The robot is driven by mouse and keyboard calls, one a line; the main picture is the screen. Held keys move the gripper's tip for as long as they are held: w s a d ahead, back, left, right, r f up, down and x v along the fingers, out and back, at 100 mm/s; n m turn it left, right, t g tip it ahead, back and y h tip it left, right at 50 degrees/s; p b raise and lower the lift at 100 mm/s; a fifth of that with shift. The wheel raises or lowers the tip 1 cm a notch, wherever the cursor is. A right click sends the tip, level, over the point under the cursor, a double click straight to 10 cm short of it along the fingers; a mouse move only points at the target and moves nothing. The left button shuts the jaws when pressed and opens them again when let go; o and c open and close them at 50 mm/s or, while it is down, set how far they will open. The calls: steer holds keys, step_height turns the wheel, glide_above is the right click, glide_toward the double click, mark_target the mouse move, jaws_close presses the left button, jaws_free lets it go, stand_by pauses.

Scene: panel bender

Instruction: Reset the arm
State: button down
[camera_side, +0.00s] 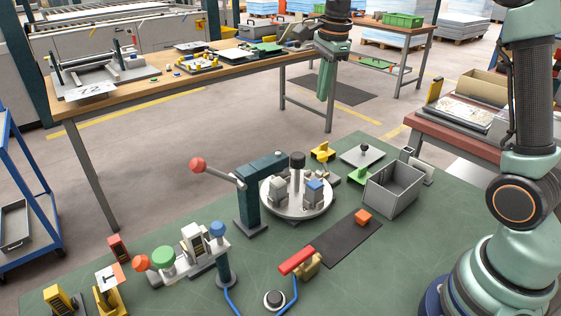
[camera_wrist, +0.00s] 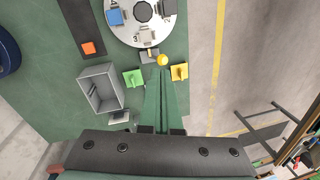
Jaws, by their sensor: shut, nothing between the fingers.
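My gripper (camera_side: 326,80) hangs pointing down, high above the far edge of the green work surface (camera_side: 200,275) in the side view. Its green fingers are together with nothing between them. In the wrist view my gripper (camera_wrist: 161,72) shows as shut fingers reaching up the middle of the picture. A small yellow ball (camera_wrist: 162,59) appears right at the fingertips there; I cannot tell its depth.
A round turntable (camera_side: 318,207), a red-knobbed lever (camera_side: 198,165), a grey bin (camera_side: 393,190), an orange cube (camera_side: 363,217) on a dark mat (camera_side: 340,247) and a red-handled valve (camera_side: 297,261) stand on the green surface. A wooden bench (camera_side: 150,85) lies behind.

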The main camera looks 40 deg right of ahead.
steer(key=s+a+n+t, duration=0.2)
steer(key=s+a+n, duration=0.1)
steer(key=s+n, duration=0.6)
steer(key=s+a+f+n+t, duration=0.1)
steer(key=s+a+n, duration=0.3)
steer(key=s+n, duration=0.5)
steer(key=n+t, duration=0.1)
steer(key=n, duration=0.1)
steer(key=shift+f+n, duration=0.15)
steer(key=shift+n, duration=0.25)
